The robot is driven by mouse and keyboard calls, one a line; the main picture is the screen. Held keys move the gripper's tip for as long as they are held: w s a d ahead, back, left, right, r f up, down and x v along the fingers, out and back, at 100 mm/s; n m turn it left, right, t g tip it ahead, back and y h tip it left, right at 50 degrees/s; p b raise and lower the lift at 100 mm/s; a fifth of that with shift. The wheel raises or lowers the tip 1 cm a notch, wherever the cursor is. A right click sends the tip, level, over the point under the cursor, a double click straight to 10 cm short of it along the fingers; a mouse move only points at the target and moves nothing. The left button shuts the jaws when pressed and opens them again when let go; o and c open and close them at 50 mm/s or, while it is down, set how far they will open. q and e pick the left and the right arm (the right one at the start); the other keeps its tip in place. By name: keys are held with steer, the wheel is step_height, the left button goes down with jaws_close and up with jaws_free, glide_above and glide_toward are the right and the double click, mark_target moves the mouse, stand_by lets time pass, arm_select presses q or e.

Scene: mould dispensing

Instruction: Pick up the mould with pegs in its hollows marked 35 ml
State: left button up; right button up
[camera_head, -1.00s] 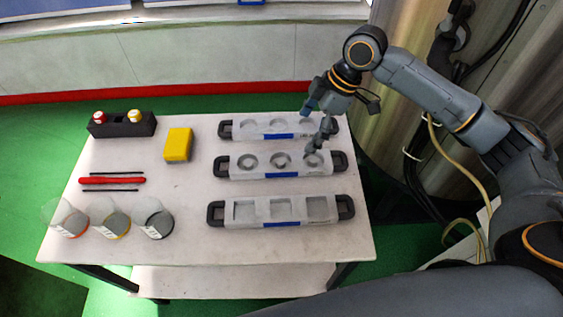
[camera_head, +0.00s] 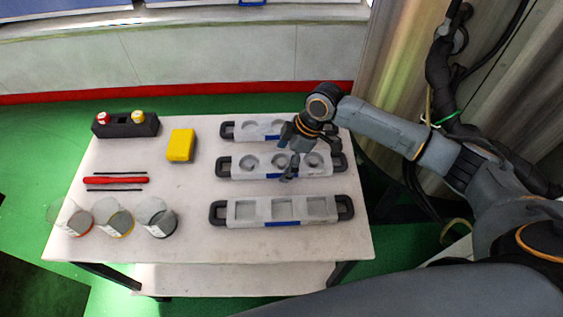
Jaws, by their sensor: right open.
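Three pale grey moulds with black end handles and blue labels lie in rows on the right half of the table. The back mould (camera_head: 246,133) is partly hidden by my right arm. The middle mould (camera_head: 233,174) has round hollows with ring-like shapes in them; whether these are pegs is hard to tell. The front mould (camera_head: 262,210) has square hollows. Volume marks are too small to read. My right gripper (camera_head: 286,160) is open, pointing down over the centre of the middle mould, with nothing in it. Contact with the mould cannot be told. My left gripper is out of view.
On the white table (camera_head: 190,245) are a black holder (camera_head: 125,129) with red and yellow caps, a yellow block (camera_head: 181,146), a red pen-like tool (camera_head: 117,181) between thin black rods, and clear cups (camera_head: 114,222) at the front left. The table's middle strip is clear.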

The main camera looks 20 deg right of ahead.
steer(key=c, duration=1.7)
steer(key=shift+r, duration=0.1)
steer(key=shift+c, duration=1)
